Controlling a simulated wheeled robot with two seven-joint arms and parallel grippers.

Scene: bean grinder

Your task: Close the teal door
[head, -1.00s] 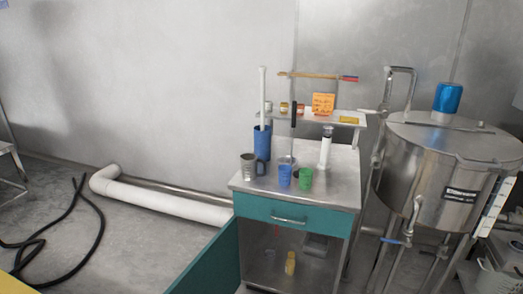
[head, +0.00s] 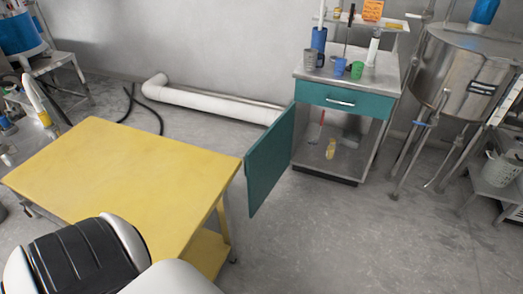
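The teal door (head: 270,160) stands wide open, swung out from the left side of the cabinet (head: 389,108). Its free edge reaches toward the yellow table and lies close to the table's right corner; I cannot tell if they touch. Neither of my grippers is in view. A white and black part at the lower left seems to be my own body.
A yellow table (head: 130,185) fills the left front. Cups (head: 339,67) and a blue container stand on the cabinet top. A steel tank (head: 465,75) on legs is at the right. The grey floor (head: 330,230) before the cabinet is clear.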

